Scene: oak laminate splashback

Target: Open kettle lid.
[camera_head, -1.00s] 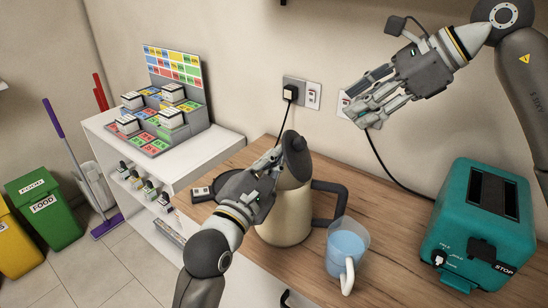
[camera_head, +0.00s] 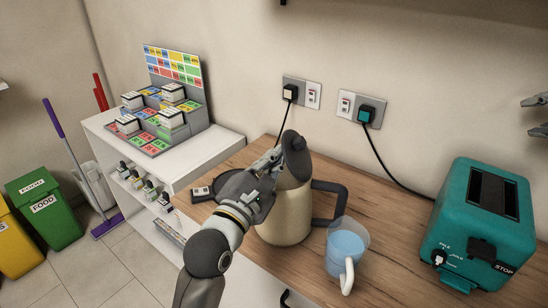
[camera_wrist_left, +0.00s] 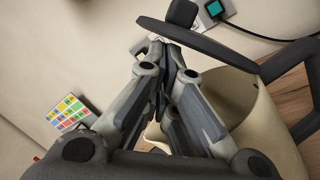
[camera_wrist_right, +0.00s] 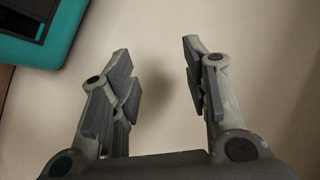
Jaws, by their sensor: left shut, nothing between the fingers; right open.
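The cream kettle (camera_head: 288,220) with a dark handle (camera_head: 335,200) stands on the wooden counter. Its dark lid (camera_head: 296,152) is tilted up, clear of the rim on the side toward my gripper. In the left wrist view the lid (camera_wrist_left: 215,45) is a tilted dark disc above the kettle's mouth, and the cream body (camera_wrist_left: 268,125) shows below it. My left gripper (camera_head: 276,157) is shut and empty, its fingertips close beside the raised lid; I cannot tell if they touch. My right gripper (camera_wrist_right: 158,75) is open and empty, at the right edge of the head view (camera_head: 538,115).
A clear mug with blue contents (camera_head: 346,246) stands right of the kettle. A teal toaster (camera_head: 470,225) is further right. Wall sockets (camera_head: 360,108) with plugs and a cord are behind. A white shelf (camera_head: 190,165) with a display rack stands left.

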